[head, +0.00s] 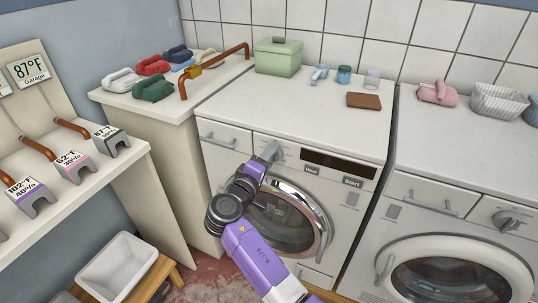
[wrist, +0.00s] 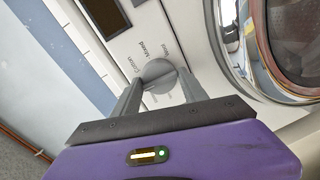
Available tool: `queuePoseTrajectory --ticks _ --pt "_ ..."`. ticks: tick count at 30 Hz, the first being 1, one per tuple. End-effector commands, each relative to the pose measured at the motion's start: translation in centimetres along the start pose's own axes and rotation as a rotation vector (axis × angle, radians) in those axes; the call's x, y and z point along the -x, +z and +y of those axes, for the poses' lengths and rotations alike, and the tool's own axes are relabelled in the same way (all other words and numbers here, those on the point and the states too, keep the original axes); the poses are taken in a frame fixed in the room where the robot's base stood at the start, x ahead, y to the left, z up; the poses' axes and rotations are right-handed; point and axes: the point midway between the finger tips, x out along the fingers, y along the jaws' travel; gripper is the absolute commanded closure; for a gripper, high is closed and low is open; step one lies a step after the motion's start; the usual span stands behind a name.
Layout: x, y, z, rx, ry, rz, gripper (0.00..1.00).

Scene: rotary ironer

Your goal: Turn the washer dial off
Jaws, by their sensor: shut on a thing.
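The washer (head: 285,205) stands in the middle of the head view, with a round glass door and a dark display. Its grey dial (wrist: 158,72) shows in the wrist view, ringed by printed labels; Cotton, Mixed and Wool are readable. My gripper (head: 269,152) is at the washer's front panel, left of the display. In the wrist view its two grey fingers stand on either side of the dial and are shut on it. The dial's pointer direction is unclear. In the head view my gripper hides the dial.
A second machine (head: 458,215) with its own knob (head: 507,220) stands at the right. The washer's chrome door rim (wrist: 242,60) is close beside my gripper. A green box (head: 278,58), cups and a brown block (head: 364,101) rest on the washer top. A white basin (head: 117,264) is at lower left.

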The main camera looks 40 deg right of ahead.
Motion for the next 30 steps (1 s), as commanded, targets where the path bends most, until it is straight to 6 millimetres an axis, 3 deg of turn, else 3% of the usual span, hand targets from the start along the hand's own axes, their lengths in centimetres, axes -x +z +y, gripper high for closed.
queuePoseTrajectory --ticks 19,20,22,30 --pt "-0.19 0.09 0.3 0.046 0.006 -0.01 0.9" --pt "-0.19 0.09 0.31 0.046 0.006 -0.01 0.45" --pt "-0.17 0.06 0.28 0.046 0.005 -0.009 0.32" --pt "-0.07 -0.01 0.13 0.047 0.003 -0.006 0.3"
